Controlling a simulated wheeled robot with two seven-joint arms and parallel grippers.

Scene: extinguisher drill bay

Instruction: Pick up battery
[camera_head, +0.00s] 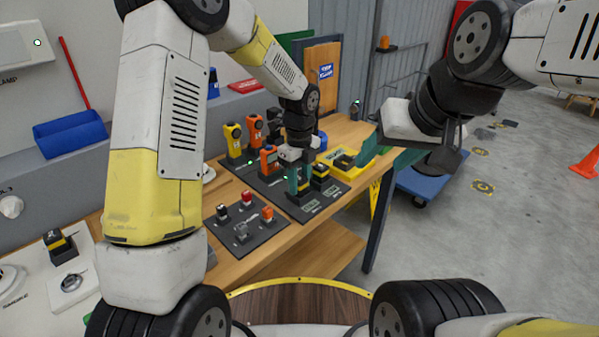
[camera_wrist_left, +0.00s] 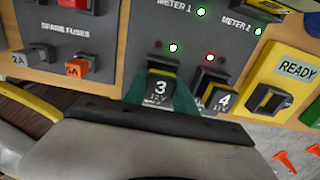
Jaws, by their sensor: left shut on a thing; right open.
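A black battery marked 3 (camera_wrist_left: 161,87), with a yellow band at its top, is between the green fingertips of my left gripper (camera_head: 298,182). The gripper is shut on it at the dark meter board (camera_head: 322,205); I cannot tell whether the battery is clear of its place. A like battery marked 4 (camera_wrist_left: 214,95) stands just to its right, also seen in the head view (camera_head: 320,172). My right gripper (camera_head: 412,160) is open and empty, in the air right of the table.
A yellow READY tray (camera_wrist_left: 284,72) holding a black block lies right of the meters. The spare fuses board (camera_head: 243,232) is at the left front. Orange and yellow handheld units stand behind. A blue cart (camera_head: 425,186) is on the floor at right.

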